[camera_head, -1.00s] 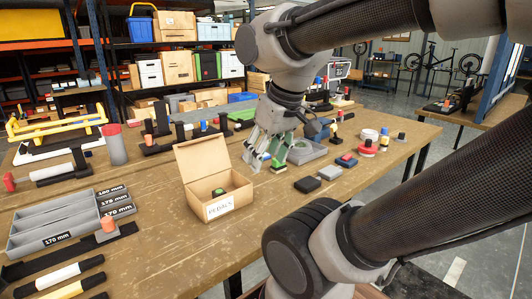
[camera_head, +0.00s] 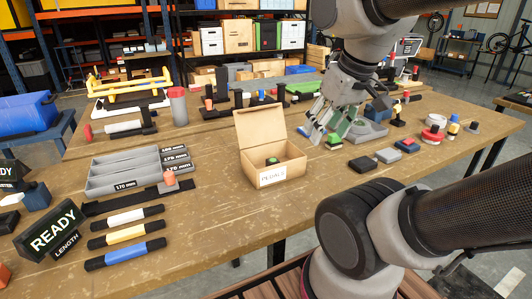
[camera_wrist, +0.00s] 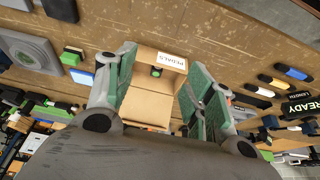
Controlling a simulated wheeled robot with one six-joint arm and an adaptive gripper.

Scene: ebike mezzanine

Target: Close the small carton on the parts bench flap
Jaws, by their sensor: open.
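The small carton (camera_head: 270,172) stands on the wooden parts bench (camera_head: 215,205) with its lid flap (camera_head: 260,133) raised and tilted back. A white label reading PEDALS (camera_head: 273,177) is on its front, and a dark round part with green (camera_head: 272,161) lies inside. My gripper (camera_head: 323,123) is open and empty, behind and to the right of the carton, apart from it in the head view. In the wrist view, the carton flap (camera_wrist: 144,106) shows between the spread fingers of my gripper (camera_wrist: 158,88). Whether a finger touches the flap cannot be told.
Grey length trays (camera_head: 125,183) and several bars lie left of the carton. A grey dish (camera_head: 368,131) and small dark blocks (camera_head: 375,157) lie to its right. A READY sign (camera_head: 53,230) stands at the front left. The bench in front of the carton is clear.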

